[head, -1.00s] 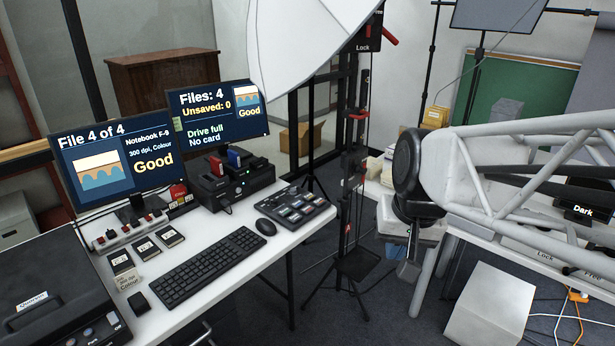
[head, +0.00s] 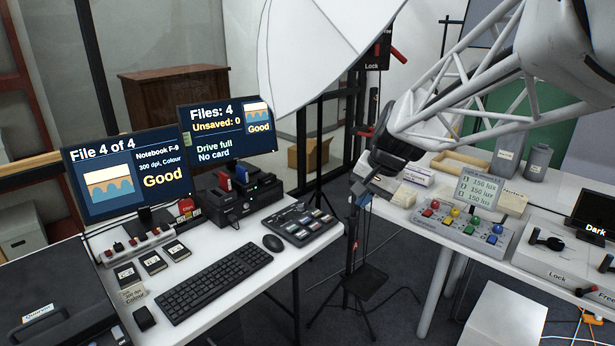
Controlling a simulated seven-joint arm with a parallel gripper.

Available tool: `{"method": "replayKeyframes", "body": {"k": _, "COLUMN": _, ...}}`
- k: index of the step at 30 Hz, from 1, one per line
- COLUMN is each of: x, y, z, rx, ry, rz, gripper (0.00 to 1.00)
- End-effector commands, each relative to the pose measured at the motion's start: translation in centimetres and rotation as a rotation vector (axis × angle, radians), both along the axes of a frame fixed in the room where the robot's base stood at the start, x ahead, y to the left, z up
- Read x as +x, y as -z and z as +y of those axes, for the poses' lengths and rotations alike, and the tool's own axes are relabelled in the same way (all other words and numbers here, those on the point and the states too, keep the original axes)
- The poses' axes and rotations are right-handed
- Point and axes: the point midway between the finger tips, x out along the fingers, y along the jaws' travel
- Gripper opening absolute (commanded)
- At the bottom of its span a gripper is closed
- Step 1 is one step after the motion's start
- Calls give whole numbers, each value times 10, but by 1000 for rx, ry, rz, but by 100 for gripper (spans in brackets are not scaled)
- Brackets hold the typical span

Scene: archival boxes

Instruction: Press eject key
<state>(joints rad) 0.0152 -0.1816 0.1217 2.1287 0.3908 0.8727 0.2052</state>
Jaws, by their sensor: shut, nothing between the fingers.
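A key pad (head: 303,222) with several coloured and labelled keys lies on the left desk, right of the mouse. Its key labels are too small to read, so I cannot tell which key is eject. Behind it stands a black drive dock (head: 243,203) with a red and a blue cartridge in its top. The right monitor (head: 228,130) reads "Drive full, No card" and "Unsaved: 0". My gripper (head: 361,201) is shut and empty, pointing down in front of the gap between the two tables, right of the key pad and apart from it.
A keyboard (head: 214,282), mouse (head: 273,243) and power strip (head: 138,246) share the left desk (head: 262,292). A large white reflector (head: 318,50) hangs above. A stand (head: 366,280) rises between the tables. A light control box (head: 463,230) sits on the right table.

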Motion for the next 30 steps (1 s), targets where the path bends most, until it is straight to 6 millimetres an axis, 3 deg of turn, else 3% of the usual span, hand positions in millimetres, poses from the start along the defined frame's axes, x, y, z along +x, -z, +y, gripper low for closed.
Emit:
{"method": "replayKeyframes", "body": {"k": 16, "x": 116, "y": 22, "z": 13, "rx": 143, "ry": 153, "rz": 38, "gripper": 0}}
{"method": "replayKeyframes", "body": {"k": 30, "x": 213, "y": 57, "z": 22, "rx": 263, "ry": 289, "rz": 77, "gripper": 0}}
